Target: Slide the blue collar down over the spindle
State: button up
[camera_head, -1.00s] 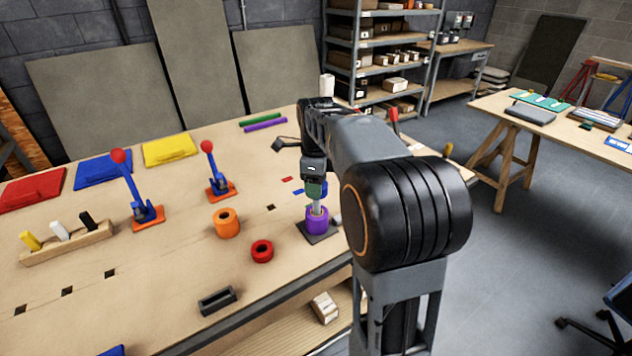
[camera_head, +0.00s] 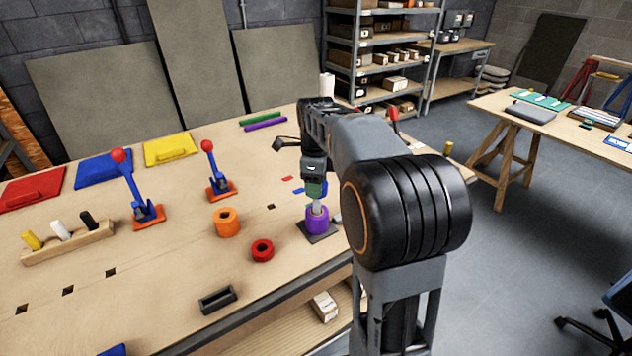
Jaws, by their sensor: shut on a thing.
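A purple ring-shaped collar (camera_head: 317,221) sits at a dark square base plate (camera_head: 319,238) near the front edge of the workbench. The spindle cannot be told apart from the grey fingers.
An orange ring (camera_head: 227,223) and a red ring (camera_head: 262,250) lie left of the base plate. Two blue levers with red knobs (camera_head: 209,147) stand farther left. A dark slotted block (camera_head: 217,299) lies near the front edge. The bench between them is clear.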

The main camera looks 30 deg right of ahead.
aim_at(316, 202)
jog(key=shift+f+b, duration=2.3)
jog(key=shift+f, duration=1.15)
jog(key=o, duration=1.2)
jog(key=shift+o, duration=0.2)
jog(key=shift+r, duration=0.1)
notch_tip(316, 202, up, 14)
jog(key=p, duration=0.1)
